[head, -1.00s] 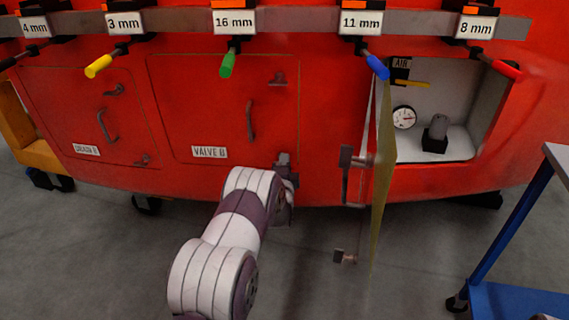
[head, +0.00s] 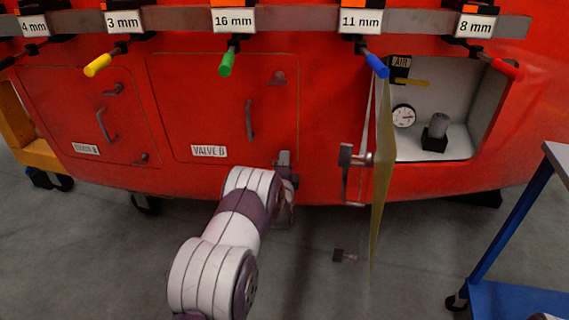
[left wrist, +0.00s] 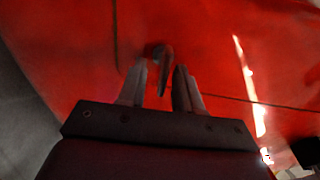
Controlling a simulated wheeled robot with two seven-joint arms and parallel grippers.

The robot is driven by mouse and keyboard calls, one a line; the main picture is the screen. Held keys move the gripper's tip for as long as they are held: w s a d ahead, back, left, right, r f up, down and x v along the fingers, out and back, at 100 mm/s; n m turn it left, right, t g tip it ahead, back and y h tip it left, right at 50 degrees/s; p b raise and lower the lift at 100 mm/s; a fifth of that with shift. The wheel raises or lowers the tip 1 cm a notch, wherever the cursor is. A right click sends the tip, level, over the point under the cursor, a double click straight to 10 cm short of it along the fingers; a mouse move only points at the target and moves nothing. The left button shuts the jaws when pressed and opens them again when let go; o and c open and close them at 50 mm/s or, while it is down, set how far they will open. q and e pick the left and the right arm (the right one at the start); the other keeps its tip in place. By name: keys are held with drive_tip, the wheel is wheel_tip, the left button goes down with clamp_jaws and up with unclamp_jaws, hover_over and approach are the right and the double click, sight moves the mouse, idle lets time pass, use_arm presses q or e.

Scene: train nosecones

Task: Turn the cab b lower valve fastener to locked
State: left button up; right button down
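The red cab B valve panel (head: 215,110) is shut, with a "VALVE B" label and a curved grey handle. The lower fastener is hidden behind my left gripper (head: 287,165) in the head view. In the left wrist view, the lower fastener (left wrist: 162,58) is a small dark hooked lever near the panel seam. My left gripper (left wrist: 160,88) has its fingers apart, one either side of the lever. Contact with the lever cannot be made out.
An open door (head: 382,165) stands out edge-on right of my left arm, beside a compartment with a gauge (head: 403,116). Hex drivers such as the green one (head: 227,63) hang from a rail (head: 300,20) above. A blue cart (head: 515,298) stands at right.

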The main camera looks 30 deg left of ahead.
use_arm(q)
drive_tip(key=shift+s+r, duration=0.1)
drive_tip(key=p+v, duration=0.2)
drive_tip(key=v, duration=1)
drive_tip(key=shift+s+p, duration=0.25)
drive_tip(key=shift+p, duration=0.1)
drive_tip(key=shift+d, duration=0.15)
